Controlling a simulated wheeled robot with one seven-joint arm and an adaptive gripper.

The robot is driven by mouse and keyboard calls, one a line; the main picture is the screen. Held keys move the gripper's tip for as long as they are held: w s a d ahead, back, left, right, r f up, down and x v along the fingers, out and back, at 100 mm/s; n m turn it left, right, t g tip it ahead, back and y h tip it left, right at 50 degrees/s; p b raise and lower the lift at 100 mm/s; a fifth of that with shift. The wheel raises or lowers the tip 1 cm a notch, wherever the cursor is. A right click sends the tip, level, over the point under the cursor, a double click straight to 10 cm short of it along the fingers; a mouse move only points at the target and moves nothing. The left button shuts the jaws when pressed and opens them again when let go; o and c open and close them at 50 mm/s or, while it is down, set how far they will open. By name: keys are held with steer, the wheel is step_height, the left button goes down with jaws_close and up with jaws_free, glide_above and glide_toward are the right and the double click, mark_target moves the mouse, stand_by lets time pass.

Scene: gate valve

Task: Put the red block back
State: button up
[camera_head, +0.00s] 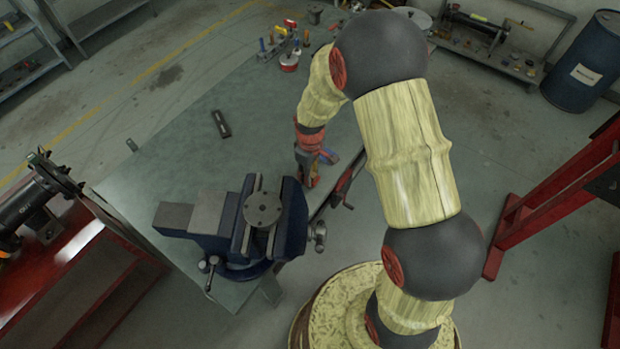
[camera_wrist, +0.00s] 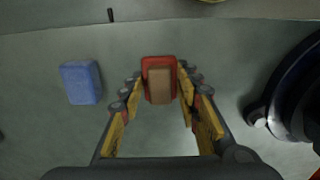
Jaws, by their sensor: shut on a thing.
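The red block (camera_wrist: 158,62) is between my fingertips in the wrist view, with a brownish face towards the camera. My gripper (camera_wrist: 160,88) is shut on it, one finger on each side. In the head view my gripper (camera_head: 307,165) points down over the workbench's right edge, just beyond the vise; the block is hard to make out there. Whether the block touches the bench cannot be told.
A blue block (camera_wrist: 80,82) lies on the bench left of my gripper. The vise (camera_head: 262,212) with a round metal disc stands close by. A dark bar (camera_head: 221,124) lies on the bench (camera_head: 165,150); small tools and fittings (camera_head: 285,45) stand at its far end.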

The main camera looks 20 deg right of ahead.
steer(key=shift+f, duration=0.95)
steer(key=shift+f, duration=0.2)
steer(key=o, duration=1.1)
steer(key=shift+r, duration=0.15)
